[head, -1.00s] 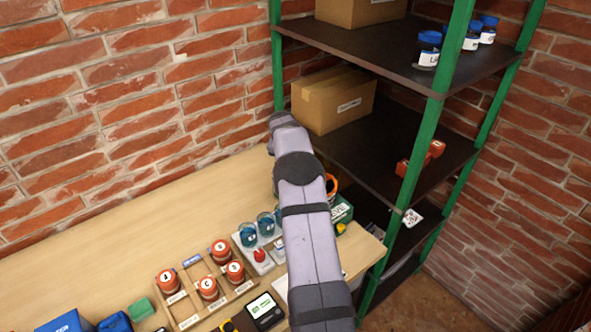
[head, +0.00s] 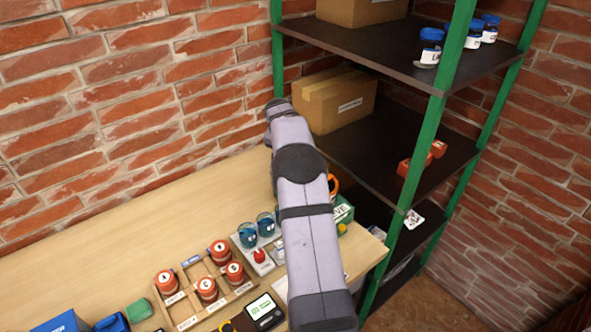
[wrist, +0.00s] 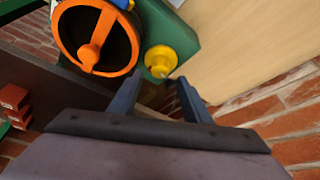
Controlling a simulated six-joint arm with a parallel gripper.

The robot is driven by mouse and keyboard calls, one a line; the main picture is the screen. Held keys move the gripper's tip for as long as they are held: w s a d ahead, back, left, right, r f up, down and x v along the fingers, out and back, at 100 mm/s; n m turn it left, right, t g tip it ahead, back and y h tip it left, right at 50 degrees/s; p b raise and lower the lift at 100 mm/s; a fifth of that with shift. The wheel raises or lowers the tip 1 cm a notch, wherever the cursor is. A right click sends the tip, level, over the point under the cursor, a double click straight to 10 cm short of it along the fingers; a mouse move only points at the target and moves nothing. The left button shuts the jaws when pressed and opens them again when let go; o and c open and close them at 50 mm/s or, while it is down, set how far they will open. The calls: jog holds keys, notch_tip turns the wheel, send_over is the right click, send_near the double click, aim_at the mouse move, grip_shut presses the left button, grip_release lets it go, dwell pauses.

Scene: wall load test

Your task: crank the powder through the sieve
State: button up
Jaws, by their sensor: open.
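The sieve is a green machine (head: 344,212), partly hidden behind my arm in the head view. Its orange ring (head: 333,185) and yellow knob (head: 342,228) show beside the arm. In the wrist view the orange ring (wrist: 66,50) surrounds a dark opening with an orange bar (wrist: 92,50) in it. The yellow knob (wrist: 160,60) sits on the green body (wrist: 180,30) beside the ring. My gripper (wrist: 157,84) is open and empty, its fingertips just short of the yellow knob, with no contact visible. The gripper is hidden in the head view. No powder is discernible.
Blue-tinted cups (head: 265,223) and a red button (head: 259,256) stand left of my arm. A wooden rack (head: 190,307) holds several red-lidded jars (head: 219,250). A green-post shelf (head: 437,130) stands close on the right. The bench (head: 90,245) is clear toward the wall.

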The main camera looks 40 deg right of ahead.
jog(key=shift+b+v, duration=0.3)
jog(key=shift+v, duration=1.3)
jog(key=s+a+n+y, duration=0.1)
jog(key=s+a+n, duration=0.3)
jog(key=a, duration=0.6)
jog(key=s+a+n+y, duration=0.1)
jog(key=s+a+n, duration=0.1)
jog(key=s+a, duration=0.65)
jog(key=s+a+f+n+g+y, duration=0.1)
jog(key=s+a+f+n, duration=0.1)
jog(key=s+a, duration=0.5)
jog(key=s+a+f+n+g+y, duration=0.1)
jog(key=s+a+f+n, duration=0.2)
jog(key=s+a, duration=0.5)
jog(key=s+n, duration=0.1)
jog(key=s, duration=0.2)
jog(key=shift+s+a, duration=0.2)
jog(key=shift+s, duration=0.15)
jog(key=shift+o, duration=0.7)
jog(key=shift+f, duration=0.1)
